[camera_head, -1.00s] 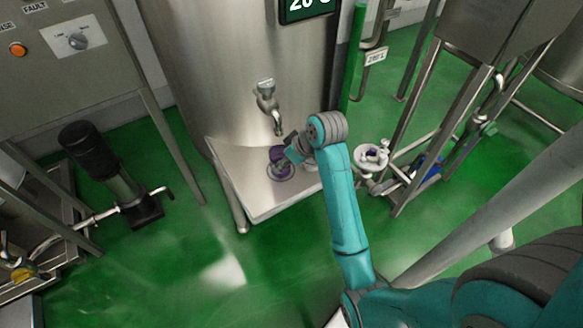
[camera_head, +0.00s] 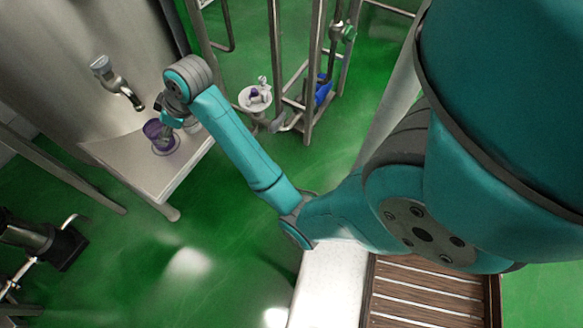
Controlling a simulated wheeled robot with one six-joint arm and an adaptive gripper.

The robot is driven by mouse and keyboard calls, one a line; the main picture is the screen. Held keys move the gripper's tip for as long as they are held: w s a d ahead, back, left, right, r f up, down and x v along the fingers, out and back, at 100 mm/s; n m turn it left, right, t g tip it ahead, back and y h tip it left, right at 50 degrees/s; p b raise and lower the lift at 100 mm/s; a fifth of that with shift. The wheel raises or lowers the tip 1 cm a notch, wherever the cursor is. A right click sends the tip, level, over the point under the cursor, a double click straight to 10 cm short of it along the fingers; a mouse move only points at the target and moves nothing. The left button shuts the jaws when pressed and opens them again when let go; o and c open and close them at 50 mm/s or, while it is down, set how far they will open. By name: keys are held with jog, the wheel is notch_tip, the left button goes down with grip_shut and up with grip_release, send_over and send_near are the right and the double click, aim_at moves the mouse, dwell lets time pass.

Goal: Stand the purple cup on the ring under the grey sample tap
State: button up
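The purple cup (camera_head: 155,131) is upright over the ring (camera_head: 167,150) on the steel shelf, below and slightly right of the grey sample tap (camera_head: 126,90). Whether its base touches the ring is too small to tell. My gripper (camera_head: 168,121) is at the cup's right side, close against it. My wrist and the small size hide the fingertips, so I cannot see whether they grip the cup or stand apart from it.
The steel shelf (camera_head: 125,152) juts out from the big tank (camera_head: 70,65). A round white stand (camera_head: 252,104) with small items is right of my wrist, by a steel frame (camera_head: 313,90) with a blue thing inside. Green floor (camera_head: 130,260) is open in front.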

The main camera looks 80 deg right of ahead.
jog(key=s+a+f+m+t+h, duration=0.15)
jog(key=s+a+f+t, duration=0.25)
jog(key=s+a+f, duration=1.15)
jog(key=s+a+r+t, duration=0.1)
jog(key=s+r, duration=0.4)
jog(key=s, duration=0.2)
jog(key=s+a+r+t, duration=0.1)
jog(key=s+r, duration=0.3)
jog(key=s, duration=0.4)
jog(key=s+a+r+t+y, duration=0.1)
jog(key=s+r+t, duration=0.1)
jog(key=s+r, duration=0.3)
jog(key=s, duration=0.3)
jog(key=shift+s+a+r+n, duration=0.25)
jog(key=shift+r+n, duration=0.05)
jog(key=shift+n, duration=0.05)
jog(key=shift+o, duration=0.3)
